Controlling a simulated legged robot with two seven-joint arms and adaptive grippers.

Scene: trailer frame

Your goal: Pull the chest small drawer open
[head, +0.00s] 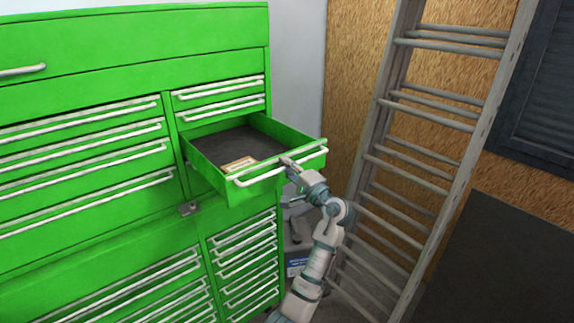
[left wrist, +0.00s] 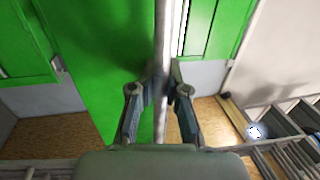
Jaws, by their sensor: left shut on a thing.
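The small drawer (head: 215,150) of the green chest (head: 130,50) is pulled well out in the head view, its dark inside showing. A pale bar handle (head: 300,158) runs along its front. My left gripper (head: 288,163) is at this handle, near the middle of the drawer front, and is shut on it. In the left wrist view the handle (left wrist: 164,40) runs upright between the two fingers of my left gripper (left wrist: 160,90), beside the green drawer front (left wrist: 105,60). My right gripper is not in view.
A small tan item (head: 238,164) lies in the drawer. Other drawers of the chest look closed. A grey ladder (head: 385,100) leans to the right of the drawer, before a wood-board wall (head: 345,60). A dark flat surface (head: 500,260) is at lower right.

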